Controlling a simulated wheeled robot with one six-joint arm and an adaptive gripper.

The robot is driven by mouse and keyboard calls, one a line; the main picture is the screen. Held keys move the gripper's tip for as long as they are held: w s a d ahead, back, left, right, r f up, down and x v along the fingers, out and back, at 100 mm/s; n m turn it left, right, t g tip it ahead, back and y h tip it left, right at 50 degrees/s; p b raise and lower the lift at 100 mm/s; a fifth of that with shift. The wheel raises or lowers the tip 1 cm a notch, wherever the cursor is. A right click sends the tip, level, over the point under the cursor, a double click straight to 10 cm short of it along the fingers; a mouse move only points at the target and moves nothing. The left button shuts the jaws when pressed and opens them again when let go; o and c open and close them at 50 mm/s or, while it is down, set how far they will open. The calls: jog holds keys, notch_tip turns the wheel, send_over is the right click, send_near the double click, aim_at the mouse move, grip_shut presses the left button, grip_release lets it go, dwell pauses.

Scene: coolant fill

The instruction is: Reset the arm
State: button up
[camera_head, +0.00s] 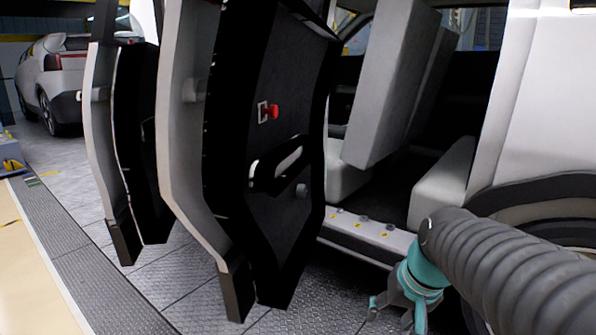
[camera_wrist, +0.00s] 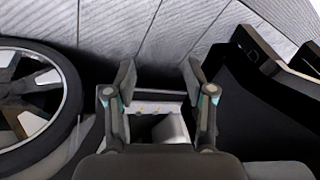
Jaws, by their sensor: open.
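My gripper (camera_head: 397,314) is at the lower right of the head view, at the end of my grey ribbed arm. It has teal joints and points downward in front of the car's sill. In the wrist view my gripper (camera_wrist: 160,76) has its two fingers spread apart, with nothing between them. Part of the sill and a light interior part show beyond the gap. The gripper appears apart from the car, but the exact distance cannot be told.
An open car door (camera_head: 285,140) stands left of my gripper, with another open door (camera_head: 135,130) farther left. The light sill (camera_head: 362,235) and seats (camera_head: 385,90) lie behind it. A wheel (camera_wrist: 35,105) is at left in the wrist view. Tiled floor (camera_head: 190,285) is clear.

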jog(key=s+r+n+t+h+p, duration=0.1)
jog(key=s+r+n+p, duration=0.1)
jog(key=s, duration=0.9)
jog(key=shift+a+r+t+h+p, duration=0.15)
jog(key=shift+a+t+h+p, duration=0.15)
jog(key=shift+p, duration=0.1)
jog(key=shift+s, duration=0.1)
dwell(2.4)
